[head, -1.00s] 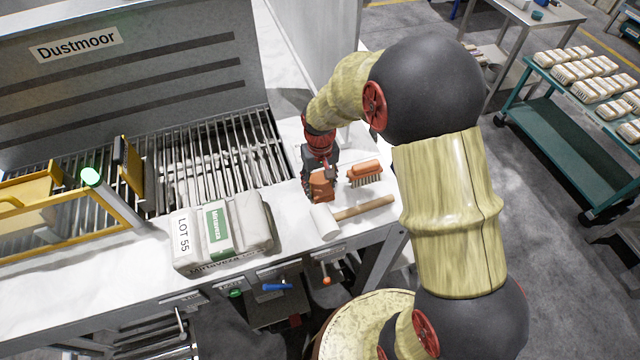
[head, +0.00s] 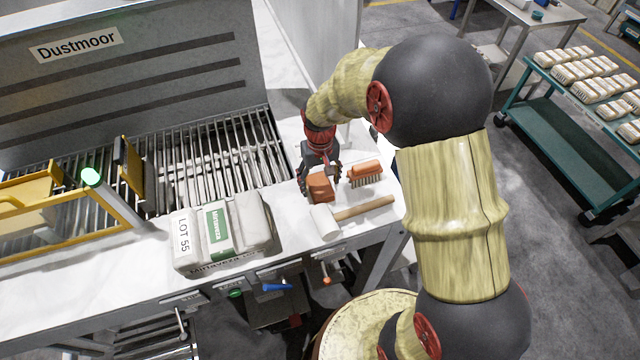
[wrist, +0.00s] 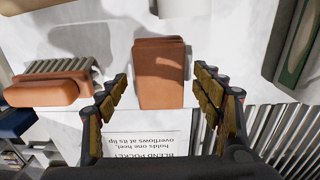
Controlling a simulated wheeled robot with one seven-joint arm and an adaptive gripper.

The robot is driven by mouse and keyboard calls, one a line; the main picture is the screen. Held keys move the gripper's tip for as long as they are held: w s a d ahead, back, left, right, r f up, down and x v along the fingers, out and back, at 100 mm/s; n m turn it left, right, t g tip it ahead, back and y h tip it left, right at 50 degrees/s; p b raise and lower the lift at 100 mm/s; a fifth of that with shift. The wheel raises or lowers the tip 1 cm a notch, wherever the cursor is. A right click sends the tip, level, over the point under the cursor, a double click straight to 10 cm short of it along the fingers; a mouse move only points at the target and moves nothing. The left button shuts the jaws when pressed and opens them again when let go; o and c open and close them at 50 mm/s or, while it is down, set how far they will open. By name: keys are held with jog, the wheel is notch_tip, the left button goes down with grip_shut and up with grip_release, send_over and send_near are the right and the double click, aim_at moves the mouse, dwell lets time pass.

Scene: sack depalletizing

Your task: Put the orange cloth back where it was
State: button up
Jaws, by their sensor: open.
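The orange cloth (head: 320,188) is a folded, block-like bundle on the white bench top, between the grate and the wooden mallet. In the wrist view the cloth (wrist: 160,75) lies flat, beyond a printed label. My gripper (head: 322,178) is at the cloth in the head view, and its fingers partly cover it there. In the wrist view my gripper (wrist: 161,92) is open, with one finger on each side of the cloth's near end and visible gaps on both sides.
An orange brush (head: 365,171) lies right of the cloth, and a mallet (head: 365,208) lies in front. A sack (head: 240,232) lies to the left. The slotted grate (head: 215,160) is behind. The label (wrist: 140,146) reads "BLEND POCKET".

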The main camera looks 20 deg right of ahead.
aim_at(320, 186)
jog(key=s+r+t, duration=0.1)
jog(key=s+r, duration=0.3)
jog(key=r, duration=0.7)
jog(key=s+r+t, duration=0.1)
jog(key=s+r, duration=0.2)
jog(key=r, duration=0.7)
jog(key=s+r+t, duration=0.1)
jog(key=s+r, duration=0.2)
jog(key=s, duration=0.4)
jog(key=s+r+t, duration=0.2)
jog(key=s+r, duration=0.1)
jog(key=s, duration=0.5)
jog(key=shift+r+t+p, duration=0.25)
jog(key=shift+t+p, duration=0.05)
notch_tip(320, 186, down, 11)
jog(key=b, duration=1.1)
jog(key=shift+c, duration=0.6)
